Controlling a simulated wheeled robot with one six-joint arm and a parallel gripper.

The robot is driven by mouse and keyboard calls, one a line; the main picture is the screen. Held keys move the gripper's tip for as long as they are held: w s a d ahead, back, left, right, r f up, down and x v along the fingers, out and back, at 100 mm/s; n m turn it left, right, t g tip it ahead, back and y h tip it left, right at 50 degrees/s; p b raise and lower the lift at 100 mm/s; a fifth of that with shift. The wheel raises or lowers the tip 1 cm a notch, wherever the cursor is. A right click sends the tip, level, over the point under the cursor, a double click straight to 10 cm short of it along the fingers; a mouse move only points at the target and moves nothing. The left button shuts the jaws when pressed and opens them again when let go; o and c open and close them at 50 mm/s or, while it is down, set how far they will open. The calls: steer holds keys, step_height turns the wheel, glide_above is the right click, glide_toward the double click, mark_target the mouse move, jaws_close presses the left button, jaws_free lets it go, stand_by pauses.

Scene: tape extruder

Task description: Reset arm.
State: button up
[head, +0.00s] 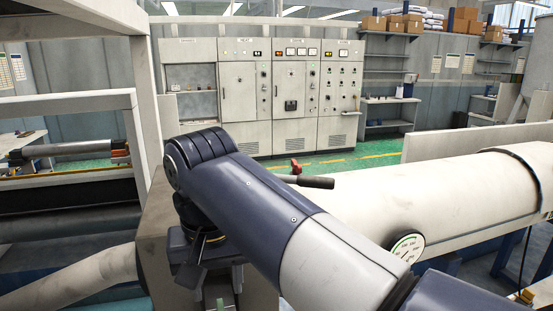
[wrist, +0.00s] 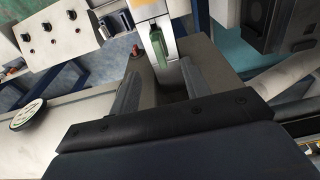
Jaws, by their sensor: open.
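My gripper (wrist: 163,78) is open in the wrist view, its two grey fingers spread apart with nothing held between them. A green handle-like piece (wrist: 158,47) lies beyond the fingertips, between their lines; I cannot tell whether they touch it. It sits beside a pale bar (wrist: 146,12) over a grey-brown box (wrist: 203,57). In the head view my dark blue and white arm reaches from the lower right to the left.
A long white barrel (head: 460,190) with a round gauge (head: 407,247) runs behind my arm. A pale frame post (head: 146,100) rises close at left. Control cabinets (head: 292,100) stand at the back beyond open green floor (head: 345,162).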

mark_target(221, 309)
steer(key=f, duration=0.7)
steer(key=shift+w+a+f, duration=0.1)
steer(key=shift+w+f, duration=0.05)
steer(key=shift+w, duration=0.25)
step_height(221, 309, up, 6)
steer(key=p, duration=0.4)
steer(key=shift+f, duration=0.1)
steer(key=shift+r+p, duration=0.35)
steer(key=shift+r, duration=0.35)
